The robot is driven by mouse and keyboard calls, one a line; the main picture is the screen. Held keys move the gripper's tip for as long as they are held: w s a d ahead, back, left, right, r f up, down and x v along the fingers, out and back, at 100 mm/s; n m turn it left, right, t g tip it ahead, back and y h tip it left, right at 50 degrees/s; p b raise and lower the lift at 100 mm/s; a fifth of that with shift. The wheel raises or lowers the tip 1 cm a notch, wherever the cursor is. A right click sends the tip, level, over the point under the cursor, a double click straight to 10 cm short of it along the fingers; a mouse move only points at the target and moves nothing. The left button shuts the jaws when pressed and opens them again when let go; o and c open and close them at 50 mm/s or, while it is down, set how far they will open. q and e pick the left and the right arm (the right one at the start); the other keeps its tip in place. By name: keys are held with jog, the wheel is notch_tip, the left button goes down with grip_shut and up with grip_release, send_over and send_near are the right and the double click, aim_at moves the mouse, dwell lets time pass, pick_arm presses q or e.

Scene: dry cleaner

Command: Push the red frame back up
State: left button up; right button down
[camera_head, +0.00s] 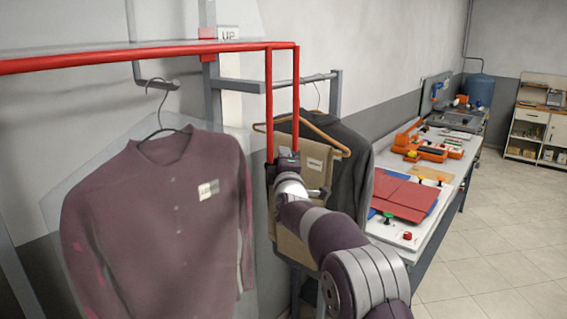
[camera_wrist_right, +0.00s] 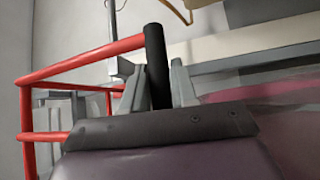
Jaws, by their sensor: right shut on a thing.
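The red frame (camera_head: 150,54) runs across the upper left of the head view, with two red uprights hanging down at its right end. In the right wrist view its red bars (camera_wrist_right: 80,62) show at the left. My right gripper (camera_head: 287,158) is at the lower end of the uprights. In the right wrist view my right gripper (camera_wrist_right: 157,88) has its two grey fingers on either side of a black grip (camera_wrist_right: 155,50), which joins a red bar. It is shut on this grip. My left gripper is not in view.
A maroon shirt (camera_head: 165,210) hangs under the frame at left. A dark jacket (camera_head: 345,160) and a tan garment (camera_head: 292,215) hang behind my right arm. A grey post with an "UP" sign (camera_head: 229,33) stands behind. A workbench (camera_head: 440,190) with folded red cloth is at right; the floor beyond is clear.

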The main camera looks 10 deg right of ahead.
jog(key=shift+r+p, duration=0.35)
jog(key=shift+r, duration=0.55)
jog(key=shift+r, duration=0.1)
jog(key=c, duration=1)
grip_release()
